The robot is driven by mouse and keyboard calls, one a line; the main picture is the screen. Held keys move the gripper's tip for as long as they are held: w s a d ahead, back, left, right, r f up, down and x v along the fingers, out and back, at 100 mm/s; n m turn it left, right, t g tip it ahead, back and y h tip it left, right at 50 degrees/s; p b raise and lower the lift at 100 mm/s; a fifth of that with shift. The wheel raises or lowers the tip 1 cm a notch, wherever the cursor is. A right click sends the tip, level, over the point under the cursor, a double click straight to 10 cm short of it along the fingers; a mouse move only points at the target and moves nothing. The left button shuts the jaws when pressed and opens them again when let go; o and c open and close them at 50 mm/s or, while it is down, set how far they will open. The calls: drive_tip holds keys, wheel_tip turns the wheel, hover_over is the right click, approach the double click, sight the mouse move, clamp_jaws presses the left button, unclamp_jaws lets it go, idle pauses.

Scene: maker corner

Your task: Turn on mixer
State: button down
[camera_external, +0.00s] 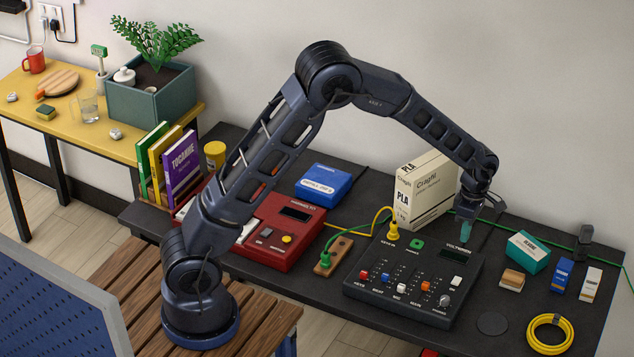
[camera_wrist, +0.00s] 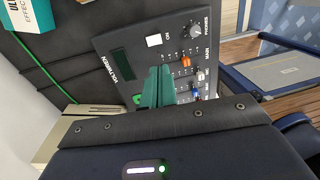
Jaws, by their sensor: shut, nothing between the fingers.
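The black mixer (camera_external: 420,268) lies on the dark bench, labelled VOLTMIXER, with coloured sliders along its front and a dark display (camera_external: 455,254) at the back. Its white ON button (camera_external: 457,281) is on the right side, and it also shows in the wrist view (camera_wrist: 153,40). My gripper (camera_external: 466,236) points down over the back of the mixer near the display, with its teal fingers shut and empty. In the wrist view the fingers (camera_wrist: 157,88) cover part of the mixer panel (camera_wrist: 135,35). The button is clear of them. The display (camera_wrist: 121,63) looks dark.
A filament box (camera_external: 420,195) stands behind the mixer, left of my gripper. A yellow plug (camera_external: 393,232) rises from the mixer's back left. A red device (camera_external: 275,235) lies left. A teal box (camera_external: 528,252) and a yellow cable coil (camera_external: 550,334) lie right.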

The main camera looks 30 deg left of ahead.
sight(455, 282)
drive_tip(key=f, duration=0.4)
drive_tip(key=s+f, duration=0.1)
drive_tip(key=f, duration=0.9)
drive_tip(key=shift+s, duration=0.35)
drive_tip(key=shift+f, duration=0.2)
drive_tip(key=shift+s, duration=0.1)
drive_tip(key=shift+w+r, duration=0.2)
drive_tip(key=shift+w, duration=0.65)
wheel_tip(455, 282, up, 14)
drive_tip(key=w, duration=0.1)
drive_tip(key=shift+w, duration=0.35)
